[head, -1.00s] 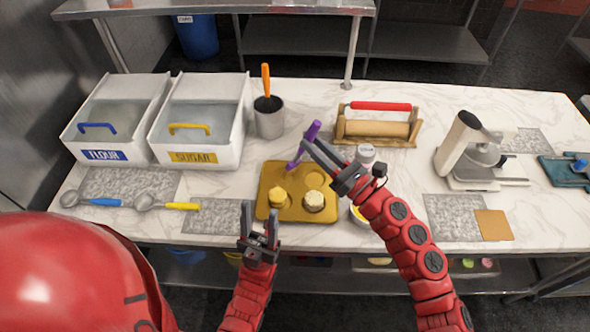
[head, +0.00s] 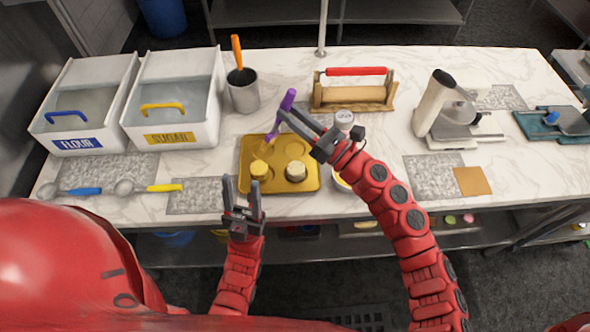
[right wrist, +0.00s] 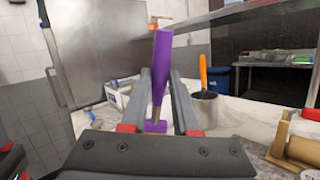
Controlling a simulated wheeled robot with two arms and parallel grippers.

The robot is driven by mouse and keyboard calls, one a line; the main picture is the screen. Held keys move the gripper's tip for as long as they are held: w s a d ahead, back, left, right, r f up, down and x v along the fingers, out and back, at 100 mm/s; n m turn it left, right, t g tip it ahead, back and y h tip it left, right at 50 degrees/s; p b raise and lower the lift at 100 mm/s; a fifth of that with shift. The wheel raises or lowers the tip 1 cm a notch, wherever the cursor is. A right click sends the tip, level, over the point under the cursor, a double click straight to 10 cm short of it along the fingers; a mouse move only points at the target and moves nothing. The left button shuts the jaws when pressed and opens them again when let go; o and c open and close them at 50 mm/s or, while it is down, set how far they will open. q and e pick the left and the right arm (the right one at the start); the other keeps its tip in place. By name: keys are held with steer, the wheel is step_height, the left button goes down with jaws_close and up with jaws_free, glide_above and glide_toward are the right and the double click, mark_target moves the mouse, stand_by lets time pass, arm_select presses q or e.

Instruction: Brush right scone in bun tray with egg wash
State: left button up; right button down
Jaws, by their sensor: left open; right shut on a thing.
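The bun tray (head: 246,187) is golden and sits near the counter's front. The right scone (head: 296,171) is pale and stands at its front right. The left scone (head: 260,168) is yellower on top. My right gripper (head: 282,112) is shut on the purple brush (head: 288,101), above the tray's back left; the brush is tilted, bristle end down, apart from the right scone. The brush handle (right wrist: 161,70) stands between the fingers in the right wrist view. My left gripper (head: 242,192) is open and empty in front of the tray. A bowl (head: 340,183) with yellow contents is partly hidden by my right arm.
Sugar (head: 185,135) and flour (head: 75,145) bins stand at the left. A grey utensil pot (head: 244,98), a jar (head: 344,119) and a rolling pin rack (head: 352,97) stand behind. Bare counter lies between the rack and mixer.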

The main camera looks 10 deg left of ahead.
steer(key=d+r+p, duration=0.4)
steer(key=d, duration=0.1)
steer(key=f, duration=0.1)
steer(key=f+b, duration=0.1)
steer(key=f, duration=0.3)
steer(key=shift+s+d, duration=0.1)
steer(key=shift+d, duration=0.2)
